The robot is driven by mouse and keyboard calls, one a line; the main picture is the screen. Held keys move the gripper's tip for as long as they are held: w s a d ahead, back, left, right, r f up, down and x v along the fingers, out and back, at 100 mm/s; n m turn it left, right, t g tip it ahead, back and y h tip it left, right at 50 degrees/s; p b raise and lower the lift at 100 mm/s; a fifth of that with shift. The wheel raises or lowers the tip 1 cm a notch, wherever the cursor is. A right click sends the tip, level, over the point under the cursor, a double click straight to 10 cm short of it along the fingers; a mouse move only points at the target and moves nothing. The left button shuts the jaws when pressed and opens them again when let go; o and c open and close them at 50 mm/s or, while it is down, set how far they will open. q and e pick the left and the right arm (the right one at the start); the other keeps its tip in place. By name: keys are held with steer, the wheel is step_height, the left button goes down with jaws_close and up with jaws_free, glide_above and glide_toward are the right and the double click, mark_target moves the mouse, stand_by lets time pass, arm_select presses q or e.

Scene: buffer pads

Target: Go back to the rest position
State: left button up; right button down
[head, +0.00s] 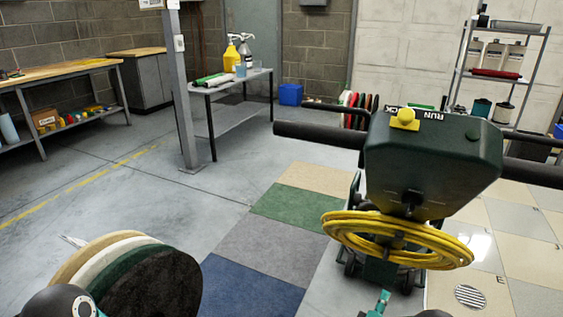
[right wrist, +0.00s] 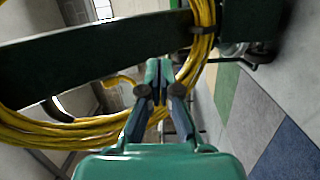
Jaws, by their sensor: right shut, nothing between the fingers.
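My right gripper (head: 380,302) shows at the bottom edge of the head view, below the yellow cord coil. In the right wrist view its fingers (right wrist: 158,72) are shut with nothing between them, in front of the dark green floor machine (right wrist: 90,65) and the yellow cord (right wrist: 75,132). I cannot tell whether the fingertips touch the machine. My left gripper is not in view; part of my own arm shows at the bottom left.
The dark green floor machine (head: 432,165) has black handles and a yellow knob (head: 405,119) on top. The yellow cord coil (head: 345,226) hangs on it. Buffer pads (head: 155,285) stand at lower left. A bench (head: 235,78) and shelf rack (head: 492,77) stand behind. Floor between is clear.

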steer(key=s+a+f+m+g+y, duration=0.35)
steer(key=s+a+g+y, duration=0.2)
steer(key=s, duration=0.55)
steer(key=s+a+f+m+g+y, duration=0.35)
steer(key=s+a+m, duration=0.2)
steer(key=s, duration=0.65)
steer(key=s+a+f+m+g+y, duration=0.3)
steer(key=s+a+g+y, duration=0.25)
steer(key=s, duration=0.55)
step_height(320, 180, up, 32)
steer(key=p, duration=3.1)
steer(key=shift+a+m+p, duration=0.4)
steer(key=shift+a, duration=0.05)
steer(key=shift+f, duration=0.15)
